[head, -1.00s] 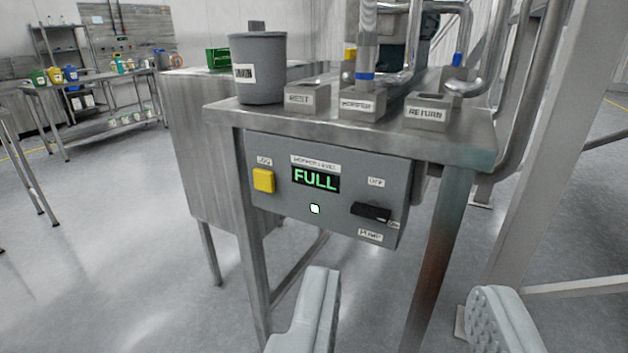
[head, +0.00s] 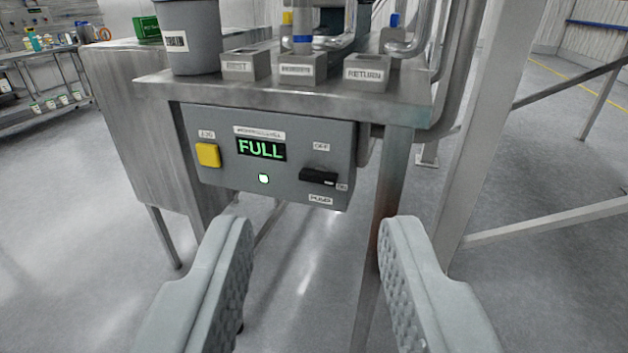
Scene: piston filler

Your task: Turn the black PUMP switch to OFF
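The black PUMP switch (head: 318,177) is at the lower right of the grey control panel (head: 215,180). Its handle lies roughly sideways, with its light-marked end at the right, beside the ON label (head: 342,187). The OFF label (head: 321,146) is above the switch, and the PUMP label (head: 320,199) is below it. My gripper (head: 312,232) is open and empty. Its two fingers are wide apart, in front of and below the panel, with the switch showing above the gap between them.
The panel also has a yellow JOG button (head: 208,155), a display (head: 261,149) reading FULL and a lit indicator (head: 263,178). A steel table (head: 290,97) overhangs the panel and bears a grey bucket (head: 191,40) and labelled blocks. A table leg (head: 391,185) stands at the right.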

